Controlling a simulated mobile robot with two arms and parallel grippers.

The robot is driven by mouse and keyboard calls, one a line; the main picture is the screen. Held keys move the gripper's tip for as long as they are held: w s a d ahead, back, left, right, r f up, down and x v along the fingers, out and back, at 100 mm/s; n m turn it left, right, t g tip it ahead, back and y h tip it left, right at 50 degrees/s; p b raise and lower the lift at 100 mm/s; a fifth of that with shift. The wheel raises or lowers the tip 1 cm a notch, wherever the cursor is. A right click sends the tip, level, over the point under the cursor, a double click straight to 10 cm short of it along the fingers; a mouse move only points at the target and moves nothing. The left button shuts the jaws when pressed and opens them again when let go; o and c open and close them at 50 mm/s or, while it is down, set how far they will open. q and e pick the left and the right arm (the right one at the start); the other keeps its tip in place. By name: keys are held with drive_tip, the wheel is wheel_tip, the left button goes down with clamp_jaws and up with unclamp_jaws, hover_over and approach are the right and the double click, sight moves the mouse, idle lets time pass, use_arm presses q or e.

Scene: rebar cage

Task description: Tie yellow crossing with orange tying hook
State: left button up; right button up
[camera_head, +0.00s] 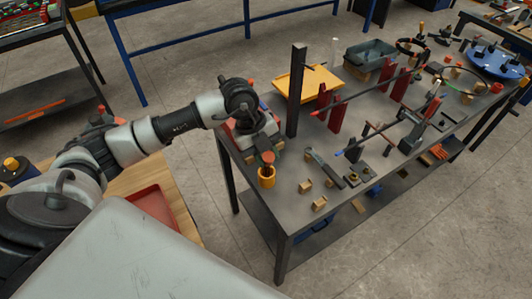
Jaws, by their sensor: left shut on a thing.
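My left gripper (265,148) is at the near left corner of the dark workbench, seen from above and behind. It is shut on what looks like the orange tying hook (268,158); only a small orange part shows, just above a yellow cup (267,177). The hook's tip is hidden, and I cannot tell if it is inside the cup. A rod with red ends (370,92) lies across red stands (336,114). A rod with a blue end (340,153) lies in front of it. The yellow crossing cannot be made out. My right gripper is not in view.
A dark post (296,92) rises from the bench beside my left gripper. A yellow tray (307,83) and a grey bin (370,56) stand behind. A hammer-like tool (322,165) and small wooden blocks (319,203) lie near the front edge. A blue round plate (492,60) is far right.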

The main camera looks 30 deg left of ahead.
use_arm(q)
drive_tip(key=shift+r+p, duration=2.55)
drive_tip(key=shift+r, duration=0.95)
drive_tip(key=shift+f, duration=0.1)
drive_tip(key=shift+w+d, duration=0.1)
